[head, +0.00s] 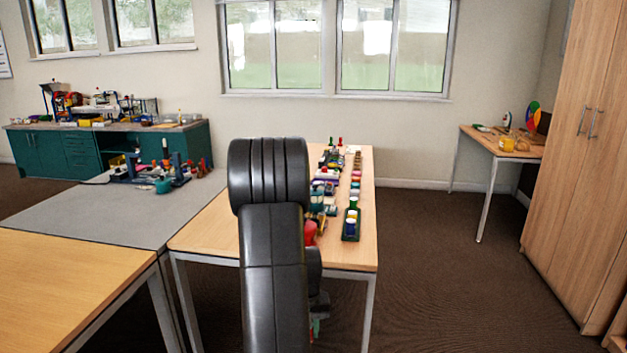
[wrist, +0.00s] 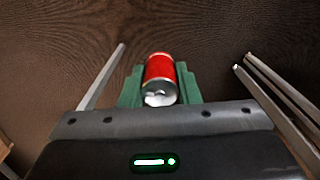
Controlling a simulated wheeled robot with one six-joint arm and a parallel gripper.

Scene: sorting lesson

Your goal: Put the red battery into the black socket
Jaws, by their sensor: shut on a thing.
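The red battery (wrist: 159,70) is a red cylinder with a silver end, seen in the wrist view between the green fingers of my gripper (wrist: 160,84). My gripper is shut on it, and brown floor shows behind it. In the head view my black arm hides the battery and nearly all of my gripper; only a small green bit shows low beside the arm, below the table's front edge. I cannot make out the black socket for certain among the small things on the wooden table (head: 205,235).
Rows of small coloured things line the wooden table's right part, with a dark green tray (head: 350,232) nearest the front. A grey table (head: 85,215) adjoins at left. Metal table legs (wrist: 103,77) flank my gripper in the wrist view. Open floor (head: 430,260) lies at right, before a wooden cabinet (head: 570,180).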

